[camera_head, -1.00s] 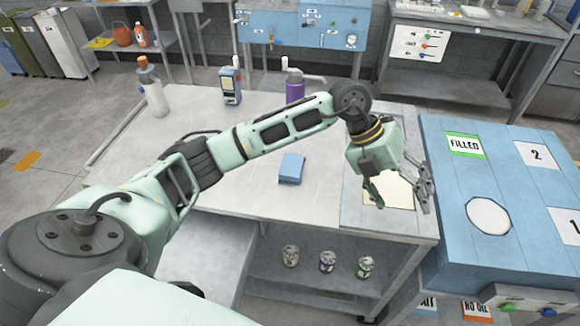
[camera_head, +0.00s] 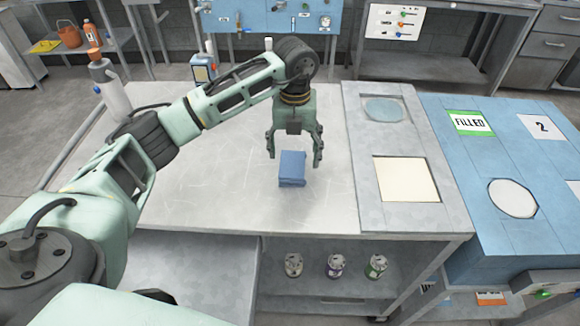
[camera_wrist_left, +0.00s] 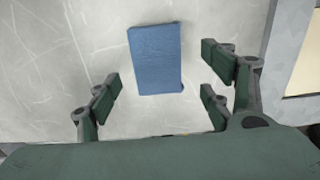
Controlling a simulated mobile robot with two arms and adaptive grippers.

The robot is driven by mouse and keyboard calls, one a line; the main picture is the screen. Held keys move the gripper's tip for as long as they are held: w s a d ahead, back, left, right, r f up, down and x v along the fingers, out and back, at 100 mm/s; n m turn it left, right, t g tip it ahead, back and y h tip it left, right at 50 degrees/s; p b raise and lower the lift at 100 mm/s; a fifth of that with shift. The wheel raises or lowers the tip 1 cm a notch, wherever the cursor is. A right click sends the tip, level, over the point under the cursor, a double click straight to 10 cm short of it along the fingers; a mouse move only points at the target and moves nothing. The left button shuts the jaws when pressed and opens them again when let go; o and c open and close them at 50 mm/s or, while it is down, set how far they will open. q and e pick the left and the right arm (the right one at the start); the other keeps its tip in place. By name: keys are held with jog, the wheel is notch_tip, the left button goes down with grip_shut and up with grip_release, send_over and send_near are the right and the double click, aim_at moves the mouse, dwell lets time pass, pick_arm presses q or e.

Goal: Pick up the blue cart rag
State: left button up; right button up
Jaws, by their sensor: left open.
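The blue rag (camera_head: 292,169) lies folded into a small block on the light metal cart top (camera_head: 225,190). My left gripper (camera_head: 294,162) is open and points down above the cart top, its fingers at or just behind the rag in the head view. In the left wrist view the rag (camera_wrist_left: 155,58) lies ahead of the open fingers (camera_wrist_left: 160,100), between their two sides as seen from above. Nothing is between the fingertips, and I cannot tell the exact height above the rag. My right gripper is not in view.
A grey panel with a cream square (camera_head: 405,180) is right of the rag. Beyond it stands a blue cabinet (camera_head: 470,200) with a "FILLED" label. A white bottle (camera_head: 112,92) stands at the cart's left. Several cans (camera_head: 335,266) sit on the lower shelf. The cart top around the rag is clear.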

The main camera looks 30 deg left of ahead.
aim_at(292, 164)
pick_arm(q)
jog(key=f, duration=0.1)
jog(key=f+p, duration=0.1)
jog(key=f, duration=0.2)
jog(key=shift+s+a+f, duration=0.1)
jog(key=shift+a+f, duration=0.05)
jog(key=shift+a, duration=0.1)
jog(key=shift+f, duration=0.3)
jog(key=c, duration=1.2)
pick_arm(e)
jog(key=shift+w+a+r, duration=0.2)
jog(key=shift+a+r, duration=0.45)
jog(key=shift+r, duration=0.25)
